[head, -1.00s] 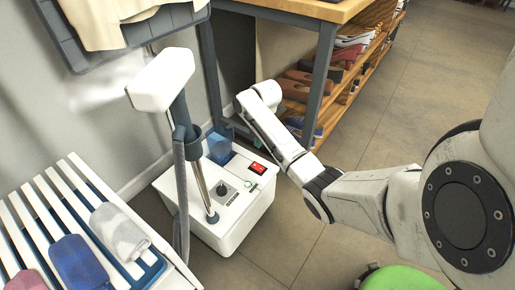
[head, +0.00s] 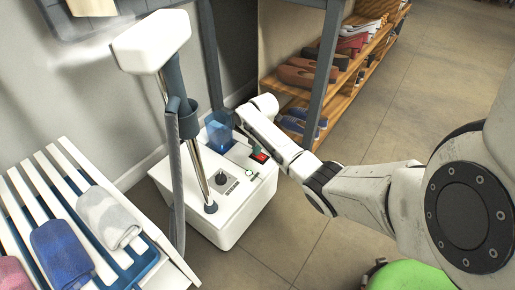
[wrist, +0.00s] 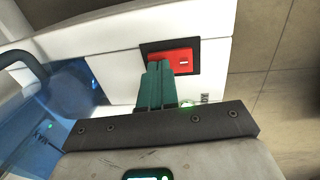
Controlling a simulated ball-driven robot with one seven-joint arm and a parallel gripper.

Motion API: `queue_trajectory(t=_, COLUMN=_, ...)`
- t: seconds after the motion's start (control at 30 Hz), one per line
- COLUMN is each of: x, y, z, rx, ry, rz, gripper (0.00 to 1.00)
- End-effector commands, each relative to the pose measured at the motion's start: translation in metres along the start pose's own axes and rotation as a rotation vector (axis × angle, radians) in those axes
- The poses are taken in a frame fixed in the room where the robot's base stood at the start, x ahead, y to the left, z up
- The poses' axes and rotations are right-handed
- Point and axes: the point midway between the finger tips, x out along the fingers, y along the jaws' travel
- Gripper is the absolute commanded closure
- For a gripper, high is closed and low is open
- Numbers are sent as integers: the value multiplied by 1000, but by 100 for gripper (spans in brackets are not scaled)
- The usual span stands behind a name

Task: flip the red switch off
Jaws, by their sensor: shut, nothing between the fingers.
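The red switch (head: 261,157) is set in a dark frame on top of the white steamer unit (head: 228,222), near its back right corner. In the wrist view the red rocker (wrist: 184,57) shows a white line mark toward its right end. My gripper (wrist: 160,67) is shut and empty, its teal fingers pointing at the switch. The fingertips overlap the switch's left part in the wrist view; I cannot tell whether they touch it. In the head view my gripper (head: 255,150) is small and partly hides the switch.
A blue water tank (head: 219,131), a dial (head: 222,179) and the steamer's pole (head: 199,170) stand beside the switch. A table leg (head: 325,75) rises close behind my wrist. A white slatted bench (head: 62,160) with folded cloths is at left. Floor at right is open.

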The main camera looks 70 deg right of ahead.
Motion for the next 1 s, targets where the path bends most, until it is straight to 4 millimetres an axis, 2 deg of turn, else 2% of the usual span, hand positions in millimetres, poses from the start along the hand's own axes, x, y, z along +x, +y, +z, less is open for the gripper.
queue_trajectory(t=0.6, x=2, y=-1, z=0, rx=2, ry=1, rz=-2, gripper=100)
queue_trajectory(t=1.0, x=-3, y=-12, z=0, rx=1, ry=2, rz=-3, gripper=100)
